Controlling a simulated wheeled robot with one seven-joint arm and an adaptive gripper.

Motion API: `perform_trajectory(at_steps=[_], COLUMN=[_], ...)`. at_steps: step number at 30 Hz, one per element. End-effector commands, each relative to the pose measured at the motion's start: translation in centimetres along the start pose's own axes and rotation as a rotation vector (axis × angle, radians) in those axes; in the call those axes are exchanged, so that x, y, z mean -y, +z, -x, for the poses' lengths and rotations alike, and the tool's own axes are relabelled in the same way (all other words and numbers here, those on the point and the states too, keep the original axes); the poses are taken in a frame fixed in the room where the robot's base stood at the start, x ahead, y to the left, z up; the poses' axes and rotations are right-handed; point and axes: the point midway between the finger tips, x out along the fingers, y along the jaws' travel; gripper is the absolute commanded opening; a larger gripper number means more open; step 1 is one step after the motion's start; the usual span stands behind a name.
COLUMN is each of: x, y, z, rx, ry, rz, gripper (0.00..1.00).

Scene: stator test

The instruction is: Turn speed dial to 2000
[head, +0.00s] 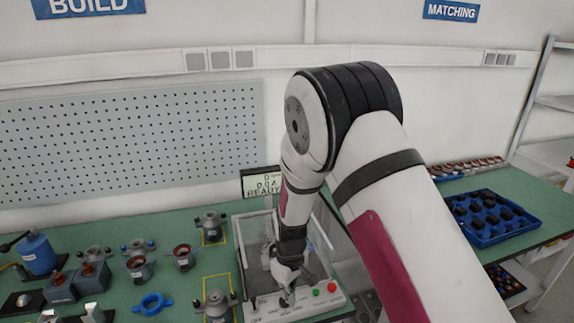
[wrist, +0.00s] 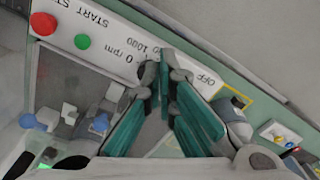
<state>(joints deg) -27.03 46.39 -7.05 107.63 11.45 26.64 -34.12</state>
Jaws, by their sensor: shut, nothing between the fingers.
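The test box (head: 240,255) stands on the green bench with a white control panel (wrist: 105,37) along its front. My gripper (head: 287,292) reaches down over this panel. In the wrist view my gripper (wrist: 164,72) is shut and empty, its teal fingers at the panel between the "0 rpm", "1000" and "OFF" markings. I cannot make out the speed dial; the fingertips cover that area. Whether they touch it I cannot tell. The display (head: 262,184) behind the box appears to read 0 rpm, 0.0 A, READY.
A red button (wrist: 43,23) and a green button (wrist: 82,42) sit on the panel near my fingers. Several stator parts, a blue ring (head: 152,303) and a blue press (head: 38,255) stand left. A blue tray (head: 450,205) lies right.

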Motion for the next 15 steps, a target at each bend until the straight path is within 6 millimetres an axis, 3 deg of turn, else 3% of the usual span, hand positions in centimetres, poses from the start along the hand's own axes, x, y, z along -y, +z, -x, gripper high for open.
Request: perform_trajectory(at_steps=[10,15], x=[-0.2,-1.6], y=[-0.1,-0.6], z=[0.1,0.5], rx=[0.0,-0.002], ry=[0.0,-0.001], rz=[0.0,0.0], gripper=[0.0,0.0])
